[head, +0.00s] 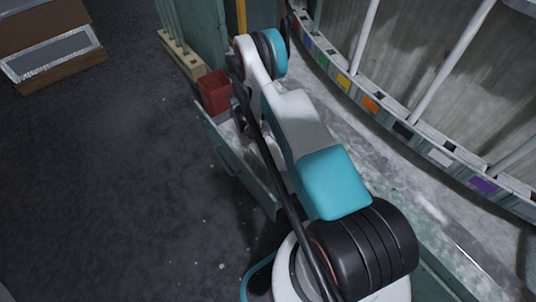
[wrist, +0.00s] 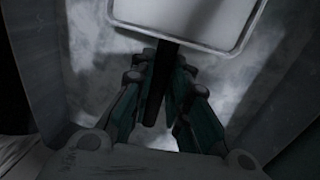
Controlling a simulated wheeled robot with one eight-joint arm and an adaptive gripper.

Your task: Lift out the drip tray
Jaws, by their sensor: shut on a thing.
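The drip tray (wrist: 190,20) is a pale, flat, round-cornered piece with a light rim at the top of the wrist view. Its far part is cut off by the frame edge. A dark bar-like handle (wrist: 155,95) runs from its near edge down between my fingers. My gripper (wrist: 164,62) is shut on this handle, with one finger on each side. In the head view my own arm hides the gripper, and I cannot make out the tray there.
Grey walls flank the gripper in the wrist view. In the head view a red bin (head: 214,92) stands beside a green panel (head: 237,165). A curved rail (head: 345,82) with coloured tags runs at right. Dark floor (head: 110,190) at left is mostly clear.

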